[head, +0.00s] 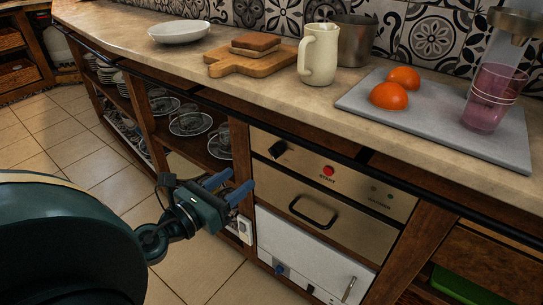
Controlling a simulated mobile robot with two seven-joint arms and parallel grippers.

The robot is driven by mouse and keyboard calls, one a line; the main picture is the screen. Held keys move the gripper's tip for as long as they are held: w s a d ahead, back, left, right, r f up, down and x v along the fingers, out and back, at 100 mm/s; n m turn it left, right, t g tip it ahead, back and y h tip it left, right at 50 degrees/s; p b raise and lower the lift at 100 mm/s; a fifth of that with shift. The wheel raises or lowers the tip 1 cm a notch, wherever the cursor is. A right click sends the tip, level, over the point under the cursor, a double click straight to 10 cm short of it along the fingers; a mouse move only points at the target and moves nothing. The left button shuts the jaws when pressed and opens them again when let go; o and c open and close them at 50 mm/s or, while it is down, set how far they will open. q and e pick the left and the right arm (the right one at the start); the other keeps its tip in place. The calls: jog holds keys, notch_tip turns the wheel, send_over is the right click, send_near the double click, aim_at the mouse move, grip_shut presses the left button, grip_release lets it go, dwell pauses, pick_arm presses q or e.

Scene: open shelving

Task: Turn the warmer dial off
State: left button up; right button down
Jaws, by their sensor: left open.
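A steel-coloured front panel (345,180) sits under the counter, with a black dial (278,149) at its left end and a red button (328,171) to the right of it. A drawer front with a black handle (313,211) is below. Lower still, a white unit (300,254) carries a blue knob (280,270). No readable label shows which dial is the warmer's. My left gripper (240,178) is open and empty, its two blue fingers pointing right, left of and lower than the black dial in the picture. It appears apart from the panel. My right gripper is out of view.
A black rail (300,138) runs along the counter edge above the panel. Open shelves with plates (190,122) and glasses stand left of it. The counter holds a jug (318,55), a cutting board (252,64) and a grey tray (430,115) with orange halves. Tiled floor is clear.

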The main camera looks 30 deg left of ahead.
aim_at(275, 152)
pick_arm(q)
jog(key=w, duration=0.3)
jog(key=w+d, duration=0.1)
jog(key=w, duration=0.7)
jog(key=shift+w+d+p, duration=0.15)
jog(key=shift+d+p, duration=0.1)
jog(key=shift+p, duration=0.15)
jog(key=shift+c, duration=0.4)
jog(key=c, duration=0.9)
